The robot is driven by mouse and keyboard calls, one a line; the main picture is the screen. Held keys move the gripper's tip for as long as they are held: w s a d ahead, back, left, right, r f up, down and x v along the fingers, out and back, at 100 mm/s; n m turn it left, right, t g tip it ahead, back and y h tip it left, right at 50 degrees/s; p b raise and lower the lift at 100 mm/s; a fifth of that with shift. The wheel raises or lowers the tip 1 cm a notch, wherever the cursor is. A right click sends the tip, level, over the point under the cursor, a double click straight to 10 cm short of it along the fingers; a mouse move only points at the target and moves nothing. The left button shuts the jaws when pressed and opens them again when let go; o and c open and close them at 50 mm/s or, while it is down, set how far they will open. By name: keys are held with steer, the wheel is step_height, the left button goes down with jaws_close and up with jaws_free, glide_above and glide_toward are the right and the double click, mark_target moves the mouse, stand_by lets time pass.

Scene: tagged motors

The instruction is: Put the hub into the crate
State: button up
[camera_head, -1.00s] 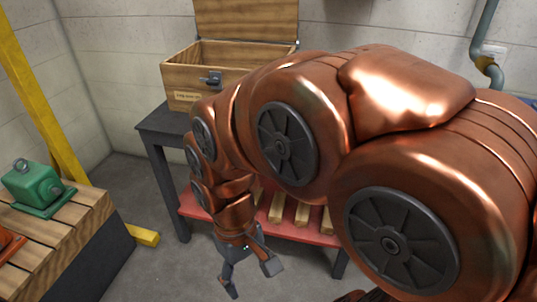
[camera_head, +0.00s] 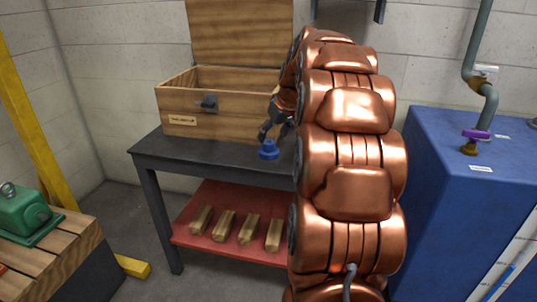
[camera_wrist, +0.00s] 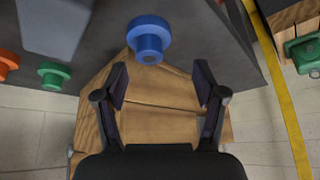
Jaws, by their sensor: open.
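The blue hub (camera_head: 268,151) stands on the dark table (camera_head: 215,153), in front of the wooden crate's right part. It also shows in the wrist view (camera_wrist: 149,37), upright with a round flange and a raised collar. My gripper (camera_head: 274,133) is just above and behind it, pointing down. In the wrist view my gripper (camera_wrist: 160,84) is open and empty, with the hub beyond its fingertips. The crate (camera_head: 183,103) has its lid raised; its floor is hidden from the head view.
Several wooden bars (camera_head: 225,224) lie on the red lower shelf (camera_head: 185,238). A blue cabinet (camera_head: 450,190) with a pipe (camera_head: 480,50) stands at right. A green motor (camera_head: 25,213) sits on a pallet at left, near a yellow post (camera_head: 30,120). My arm hides the table's right part.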

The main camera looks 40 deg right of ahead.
mark_target(269, 142)
steer(key=shift+w+d+f+b, duration=0.4)
steer(key=shift+w+f, duration=0.35)
steer(key=shift+f, duration=0.25)
steer(key=shift+w+d+f+b, duration=0.4)
steer(key=shift+w+f, duration=0.4)
steer(key=shift+f, duration=0.2)
steer(key=shift+w+d+f+b, duration=0.35)
steer(key=shift+w+f, duration=0.4)
steer(key=shift+f, duration=0.25)
jaws_close()
